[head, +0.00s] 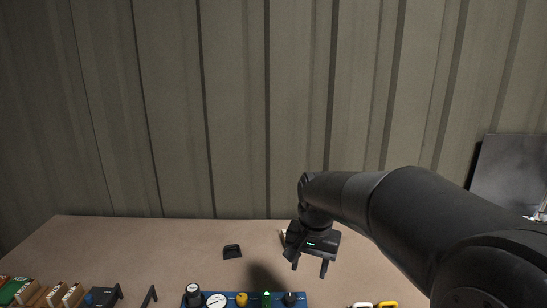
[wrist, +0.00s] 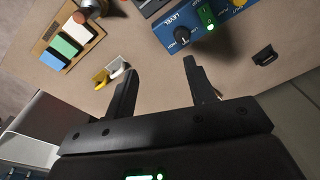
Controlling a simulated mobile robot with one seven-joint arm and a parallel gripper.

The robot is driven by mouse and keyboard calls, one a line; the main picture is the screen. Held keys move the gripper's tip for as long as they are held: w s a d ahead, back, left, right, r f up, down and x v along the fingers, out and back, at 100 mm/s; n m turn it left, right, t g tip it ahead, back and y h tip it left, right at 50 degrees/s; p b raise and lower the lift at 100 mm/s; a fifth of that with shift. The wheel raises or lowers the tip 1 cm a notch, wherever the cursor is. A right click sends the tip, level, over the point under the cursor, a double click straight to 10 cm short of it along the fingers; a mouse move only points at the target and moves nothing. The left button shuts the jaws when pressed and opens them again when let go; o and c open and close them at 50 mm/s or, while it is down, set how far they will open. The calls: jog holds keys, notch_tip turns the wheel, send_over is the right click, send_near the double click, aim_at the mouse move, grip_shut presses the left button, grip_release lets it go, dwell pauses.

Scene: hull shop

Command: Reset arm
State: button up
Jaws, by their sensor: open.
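My gripper (head: 310,267) hangs from my arm above the right-hand middle of the table, pointing down. Its two fingers are apart with nothing between them. In the wrist view the open fingers (wrist: 160,68) reach over bare tabletop. A blue control panel (head: 278,298) lies at the near edge in the head view. It carries black knobs, a yellow knob and a green-lit switch. In the wrist view the panel (wrist: 178,22) shows the word LEVEL beside a black knob, beyond the right fingertip and apart from it.
A small black bracket (head: 232,252) lies left of my gripper. White and yellow handles (head: 386,305) are at the near right. Card-like blocks (head: 57,297) stand at the near left. A wooden tray (wrist: 90,43) holds coloured blocks. A ribbed wall (head: 240,110) rises behind the table (head: 150,240).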

jog(key=s+d+r+n+t, duration=0.1)
jog(key=s+d+n+t, duration=0.1)
jog(key=s, duration=0.8)
jog(key=s+d+r+n+t, duration=0.2)
jog(key=s+d, duration=0.2)
jog(key=s, duration=0.6)
jog(key=shift+d, duration=0.3)
jog(key=shift+c, duration=0.5)
dwell(1.0)
